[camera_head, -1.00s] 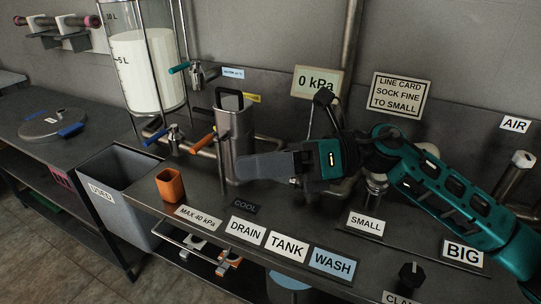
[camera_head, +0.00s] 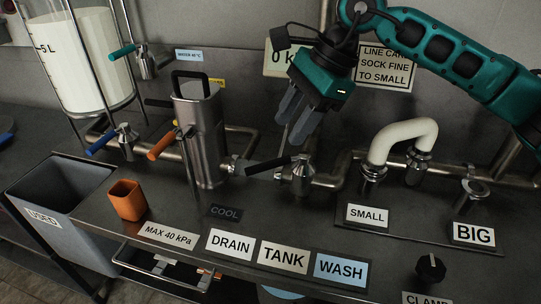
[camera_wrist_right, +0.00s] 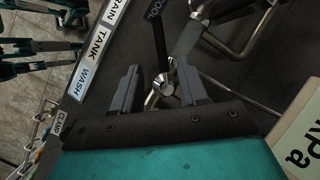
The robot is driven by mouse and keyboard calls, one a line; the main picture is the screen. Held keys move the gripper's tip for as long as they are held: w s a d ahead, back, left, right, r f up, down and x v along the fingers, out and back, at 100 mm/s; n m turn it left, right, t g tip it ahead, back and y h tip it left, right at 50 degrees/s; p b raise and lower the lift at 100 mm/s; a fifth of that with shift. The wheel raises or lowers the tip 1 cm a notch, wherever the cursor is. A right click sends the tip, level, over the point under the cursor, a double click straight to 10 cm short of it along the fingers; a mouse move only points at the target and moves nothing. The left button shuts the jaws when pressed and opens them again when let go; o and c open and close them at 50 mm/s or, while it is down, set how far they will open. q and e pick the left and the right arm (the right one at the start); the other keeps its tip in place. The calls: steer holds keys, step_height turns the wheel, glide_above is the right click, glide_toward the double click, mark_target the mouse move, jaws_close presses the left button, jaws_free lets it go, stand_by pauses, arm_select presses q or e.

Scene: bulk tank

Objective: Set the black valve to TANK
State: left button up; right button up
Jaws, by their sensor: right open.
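The black valve has a steel body (camera_head: 300,178) on the pipe behind the labels. Its black lever (camera_head: 272,165) points left, toward the steel cylinder. The labels DRAIN (camera_head: 231,244), TANK (camera_head: 283,256) and WASH (camera_head: 340,269) lie in front of it along the bench edge. My right gripper (camera_head: 288,132) is open and empty, fingers pointing down above the valve, apparently not touching it. In the right wrist view the black lever (camera_wrist_right: 159,38) and the valve body (camera_wrist_right: 165,86) appear between the open fingers (camera_wrist_right: 158,68). My left gripper is not seen.
The steel cylinder (camera_head: 205,135) with a black handle stands left of the valve. An orange-handled valve (camera_head: 161,146) and an orange cup (camera_head: 126,200) are farther left. A white bent hose (camera_head: 405,130) rises to the right. The 0 kPa sign (camera_head: 283,58) is behind my gripper.

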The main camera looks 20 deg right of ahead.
mark_target(268, 163)
steer(key=x, duration=0.8)
steer(key=shift+a+f+b, duration=0.2)
steer(key=shift+f+b, duration=0.05)
steer(key=shift+b, duration=0.1)
jaws_close()
